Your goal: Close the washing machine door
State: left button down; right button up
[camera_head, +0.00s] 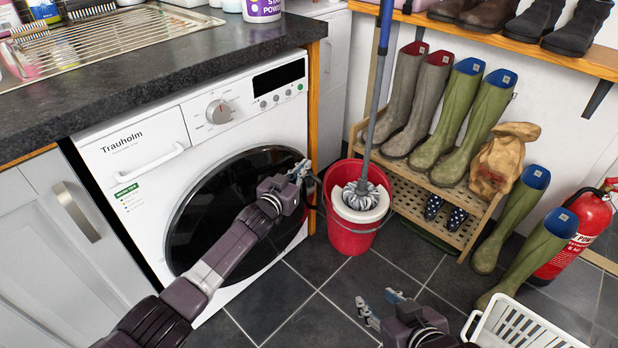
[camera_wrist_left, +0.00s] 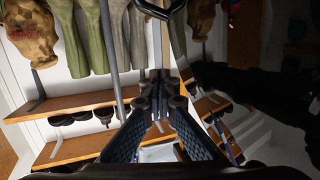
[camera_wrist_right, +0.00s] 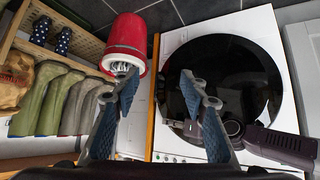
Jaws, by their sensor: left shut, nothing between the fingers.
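The white washing machine (camera_head: 150,165) stands under the dark counter. Its round, dark glass door (camera_head: 215,215) lies against the front and looks closed or nearly so; I cannot tell whether a small gap remains. My left gripper (camera_head: 301,172) is shut and empty at the door's right edge, and its arm hides part of the glass. Whether it touches the door is unclear. In the left wrist view its fingers (camera_wrist_left: 160,88) meet. My right gripper (camera_head: 378,306) is open and empty above the floor. The right wrist view also shows the door (camera_wrist_right: 235,85).
A red bucket (camera_head: 350,238) with a mop (camera_head: 375,100) stands right of the machine, close to my left gripper. A wooden rack (camera_head: 420,185) holds several wellies. A white basket (camera_head: 525,325) and fire extinguisher (camera_head: 580,235) are at the right. Floor before the machine is clear.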

aim_at(292, 157)
pick_arm(q)
jog(key=w, duration=0.1)
jog(key=a+b, duration=0.1)
jog(key=w+y+b, duration=0.1)
jog(key=shift+w+a+f+n+t, duration=0.1)
jog(key=shift+w+a+n+t, duration=0.2)
jog(key=shift+w+n, duration=0.1)
jog(key=shift+w+a+n+y+b, duration=0.45)
jog(key=shift+w+a+b, duration=0.35)
jog(key=shift+w+b, duration=0.25)
jog(key=shift+w+a, duration=0.1)
jog(key=shift+w, duration=0.05)
pick_arm(e)
jog(key=w+a+r+t+y, duration=0.1)
jog(key=w+r+t, duration=0.1)
jog(key=r+t, duration=0.2)
jog(key=w+a+r+t+y, duration=0.1)
jog(key=r+t, duration=0.3)
jog(key=r, duration=0.6)
jog(key=w+a+r+t+y, duration=0.2)
jog(key=w+r+t, duration=0.1)
jog(key=r, duration=0.5)
jog(key=shift+w+a+t, duration=0.2)
jog(key=shift+w+t, duration=0.1)
jog(key=shift+t, duration=0.1)
pick_arm(q)
jog(key=shift+r, duration=0.2)
